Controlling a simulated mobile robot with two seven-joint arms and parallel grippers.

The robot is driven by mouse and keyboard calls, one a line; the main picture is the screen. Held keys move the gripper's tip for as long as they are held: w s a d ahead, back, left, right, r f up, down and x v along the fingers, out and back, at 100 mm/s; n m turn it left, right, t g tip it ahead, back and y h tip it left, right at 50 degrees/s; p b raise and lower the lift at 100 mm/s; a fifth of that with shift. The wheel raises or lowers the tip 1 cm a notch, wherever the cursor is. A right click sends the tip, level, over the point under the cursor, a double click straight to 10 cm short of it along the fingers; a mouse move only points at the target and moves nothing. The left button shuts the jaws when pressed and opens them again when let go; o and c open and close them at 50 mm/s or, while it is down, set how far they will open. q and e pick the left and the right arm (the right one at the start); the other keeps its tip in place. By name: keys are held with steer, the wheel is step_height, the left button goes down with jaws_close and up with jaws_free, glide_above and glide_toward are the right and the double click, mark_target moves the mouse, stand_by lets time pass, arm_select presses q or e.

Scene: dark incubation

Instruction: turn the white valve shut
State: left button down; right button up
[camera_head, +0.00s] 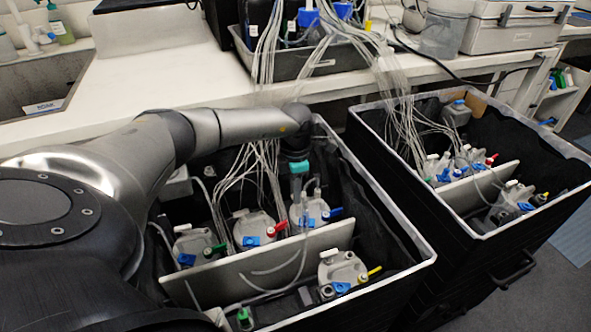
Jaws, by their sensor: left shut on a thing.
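My left gripper (298,186) points straight down over the right-hand bottle (318,212) of the back row in the left black bin. It is shut at the top of this bottle, where the white valve sits; the fingers mostly hide that valve, and its angle cannot be told. The neighbouring bottles carry white valves too, on the middle bottle (241,213) and the left bottle (182,228). My right gripper is not in view.
A white divider panel (230,274) stands in front of the bottles. A front bottle (343,268) has a yellow valve. Thin tubes (262,160) hang close to my gripper. A second black bin (480,225) stands to the right; a white counter (150,75) lies behind.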

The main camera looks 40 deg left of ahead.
arm_select(q)
steer(key=c, duration=0.8)
jaws_free()
steer(key=shift+c, duration=0.2)
step_height(320, 180, up, 8)
steer(key=p, duration=0.7)
